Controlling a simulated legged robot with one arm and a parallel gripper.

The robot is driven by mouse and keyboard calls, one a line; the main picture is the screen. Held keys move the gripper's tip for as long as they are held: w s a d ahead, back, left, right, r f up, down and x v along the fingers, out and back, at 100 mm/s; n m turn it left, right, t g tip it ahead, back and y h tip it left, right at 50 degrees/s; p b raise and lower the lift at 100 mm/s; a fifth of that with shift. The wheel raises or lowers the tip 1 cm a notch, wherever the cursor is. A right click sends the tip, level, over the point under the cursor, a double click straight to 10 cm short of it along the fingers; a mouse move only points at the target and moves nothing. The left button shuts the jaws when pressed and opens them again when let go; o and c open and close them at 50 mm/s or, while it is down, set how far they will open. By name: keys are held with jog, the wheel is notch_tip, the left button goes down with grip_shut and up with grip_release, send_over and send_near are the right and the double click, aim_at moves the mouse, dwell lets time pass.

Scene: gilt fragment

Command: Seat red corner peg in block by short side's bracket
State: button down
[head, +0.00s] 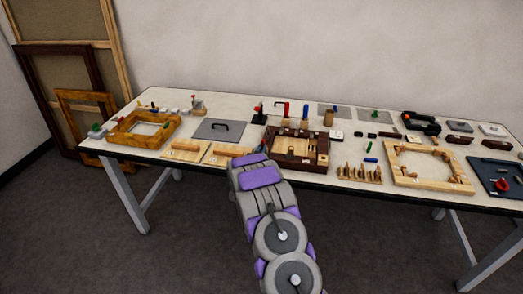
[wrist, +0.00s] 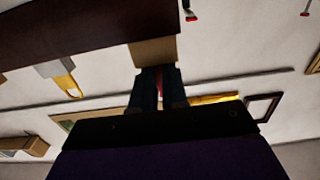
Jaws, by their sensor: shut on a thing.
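In the wrist view my gripper (wrist: 158,78) is shut, its two dark blue fingers around a narrow red piece, the red peg (wrist: 159,82), of which only a sliver shows. The fingertips and the peg's end are at the lower edge of a pale wooden block (wrist: 153,51). I cannot tell if the peg is in the block or only against it. The block adjoins a long dark brown bar (wrist: 80,28). In the head view my arm reaches the left side of a dark brown frame (head: 322,160) and hides the peg.
The white table (head: 222,105) is crowded. A light wooden frame (head: 440,181) lies to the right and a golden frame (head: 118,138) to the left. A grey plate (head: 215,131) lies behind my arm's left side. Upright red-topped tools (head: 304,112) stand behind the dark frame.

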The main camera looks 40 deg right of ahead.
jog(key=shift+f, duration=0.35)
jog(key=c, duration=1.1)
grip_release()
jog(key=shift+s+a, duration=0.1)
jog(key=shift+f, duration=0.1)
jog(key=shift+s+a, duration=0.2)
jog(key=p+v, duration=0.2)
jog(key=v, duration=1.4)
jog(key=shift+s+a+p, duration=0.2)
jog(key=shift+a+p, duration=0.1)
jog(key=shift+p, duration=0.1)
jog(key=shift+r, duration=0.2)
